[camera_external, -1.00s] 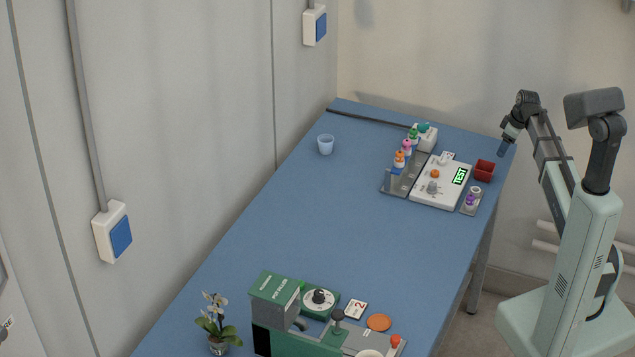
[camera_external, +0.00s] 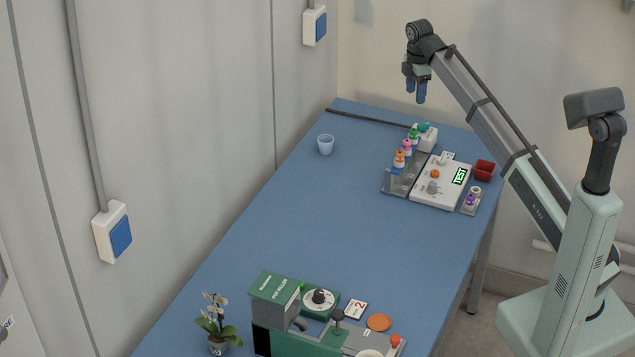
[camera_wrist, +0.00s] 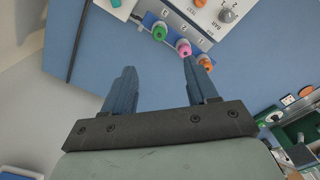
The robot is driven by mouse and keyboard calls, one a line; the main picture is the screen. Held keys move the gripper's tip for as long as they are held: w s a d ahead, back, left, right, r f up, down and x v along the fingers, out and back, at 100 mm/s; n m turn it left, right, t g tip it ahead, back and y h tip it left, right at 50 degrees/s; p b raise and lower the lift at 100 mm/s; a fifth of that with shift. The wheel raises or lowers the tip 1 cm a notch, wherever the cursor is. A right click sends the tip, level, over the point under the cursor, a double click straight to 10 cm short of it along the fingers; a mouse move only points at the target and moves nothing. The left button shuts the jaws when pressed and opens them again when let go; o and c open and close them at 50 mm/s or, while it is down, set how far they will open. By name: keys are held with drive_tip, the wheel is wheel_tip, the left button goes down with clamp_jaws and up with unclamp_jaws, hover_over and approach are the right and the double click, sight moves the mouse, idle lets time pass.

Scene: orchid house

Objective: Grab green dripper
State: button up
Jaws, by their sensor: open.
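The green dripper (camera_external: 413,135) stands upright in a grey rack (camera_external: 397,190) at the far end of the blue table, at the back of a row with a pink dripper (camera_external: 407,147) and an orange dripper (camera_external: 399,160). In the wrist view the green dripper (camera_wrist: 160,31) shows from above, beyond my fingertips. My gripper (camera_external: 416,98) is open and empty, in the air above the far end of the table, clear of the drippers. In the wrist view its fingers (camera_wrist: 159,68) are spread apart, with only blue tabletop between them.
A white tester (camera_external: 440,185) with a green display is right of the rack. A pale cup (camera_external: 325,145) stands left. The table's middle is clear.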

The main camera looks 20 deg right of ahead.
sight(406, 134)
wheel_tip(406, 134, down, 14)
drive_tip(key=shift+d+r, duration=0.1)
drive_tip(key=shift+r, duration=0.05)
idle(0.7)
drive_tip(key=shift+c, duration=0.4)
clamp_jaws()
